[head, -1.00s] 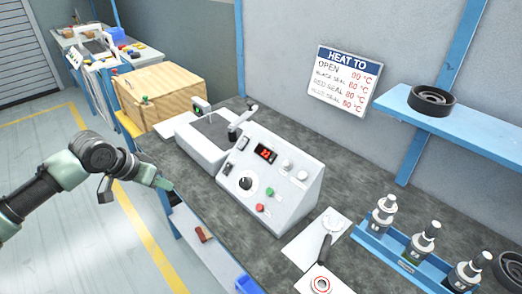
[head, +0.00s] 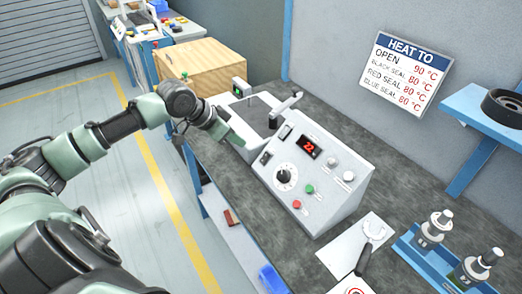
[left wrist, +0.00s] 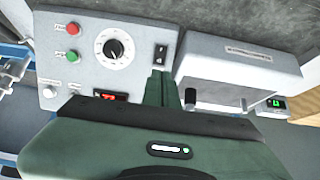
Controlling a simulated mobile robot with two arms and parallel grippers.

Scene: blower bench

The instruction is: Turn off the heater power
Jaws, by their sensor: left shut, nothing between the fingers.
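The heater control box (head: 335,195) is light grey with a sloped panel. Its red display (head: 310,148) is lit and reads about 22. A black rocker switch (head: 266,158) sits at the panel's left, near the black dial (head: 284,176); in the left wrist view the rocker (left wrist: 161,55) is beside the dial (left wrist: 113,48). My left gripper (head: 237,138) is shut and empty, just left of the panel. In the left wrist view its green fingertips (left wrist: 160,76) show just below the rocker; contact cannot be told. My right gripper is out of view.
Green (head: 310,189) and red (head: 297,204) buttons are below the dial. A white basin unit (head: 252,112) adjoins the box.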

